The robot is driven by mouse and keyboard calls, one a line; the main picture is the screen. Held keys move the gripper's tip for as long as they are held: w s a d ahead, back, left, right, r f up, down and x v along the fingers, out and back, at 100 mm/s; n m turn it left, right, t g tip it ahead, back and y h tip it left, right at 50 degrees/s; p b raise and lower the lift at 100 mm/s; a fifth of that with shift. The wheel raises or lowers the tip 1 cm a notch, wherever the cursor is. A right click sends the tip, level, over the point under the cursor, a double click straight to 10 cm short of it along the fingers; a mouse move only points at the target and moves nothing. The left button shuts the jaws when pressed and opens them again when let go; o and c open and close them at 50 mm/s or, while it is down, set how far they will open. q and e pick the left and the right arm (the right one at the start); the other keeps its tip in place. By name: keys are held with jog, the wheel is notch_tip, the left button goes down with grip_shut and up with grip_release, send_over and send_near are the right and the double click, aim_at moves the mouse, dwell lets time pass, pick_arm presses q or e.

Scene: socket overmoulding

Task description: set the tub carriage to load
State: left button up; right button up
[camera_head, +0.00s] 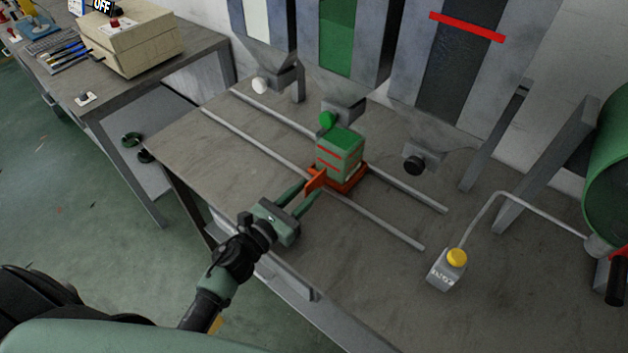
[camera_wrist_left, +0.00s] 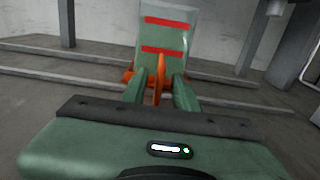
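The tub carriage (camera_head: 345,184) is an orange base on two rails with an upright orange handle (camera_head: 316,181) at its front. On it stands a clear tub (camera_head: 338,158) with red lines, filled with green. The carriage is below the middle, green hopper's spout. My left gripper (camera_head: 311,192) reaches the handle from the front. In the left wrist view the handle (camera_wrist_left: 159,78) stands between the two fingers, which look spread with gaps beside it. The tub (camera_wrist_left: 165,45) shows right behind. My right gripper is not in view.
Three hoppers hang above the rails: a white one (camera_head: 257,18), the green one (camera_head: 338,38) and a dark one (camera_head: 447,65). The rails (camera_head: 385,222) run on clear both ways. A side table (camera_head: 70,75) holds a beige machine.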

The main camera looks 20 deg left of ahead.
aim_at(326, 173)
pick_arm(q)
jog(key=shift+x, duration=1.55)
grip_shut()
